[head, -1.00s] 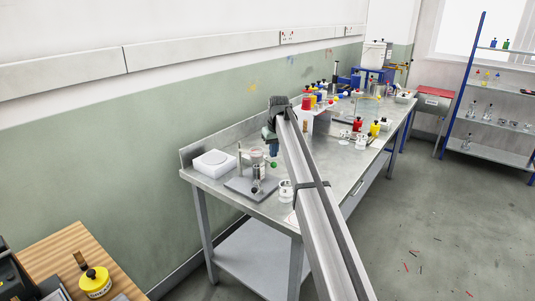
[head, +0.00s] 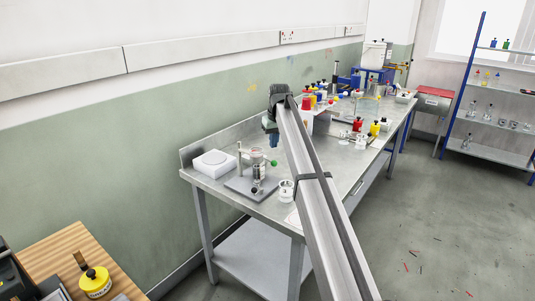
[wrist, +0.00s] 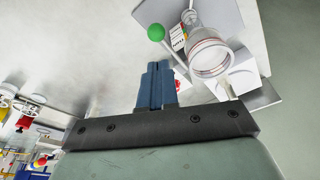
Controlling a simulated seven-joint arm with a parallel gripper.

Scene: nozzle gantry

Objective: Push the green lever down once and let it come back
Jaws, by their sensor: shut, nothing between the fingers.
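The green lever is a green ball (head: 273,163) on a thin rod, joined to a small stand with a clear cylinder (head: 257,168) on a grey base plate (head: 243,188). In the wrist view the green ball (wrist: 156,33) lies just beyond the fingertips, with its rod running right to the clear cylinder (wrist: 209,52). My gripper (head: 274,144) has narrow blue fingers. It is above the ball in the head view, and a gap shows between them. My gripper (wrist: 157,66) is shut and empty.
A white box (head: 213,163) stands left of the stand, and a glass beaker (head: 286,190) stands to its right. Several coloured bottles and glassware, including a red bottle (head: 357,125), stand farther along the steel bench (head: 325,165). My arm hides part of the bench.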

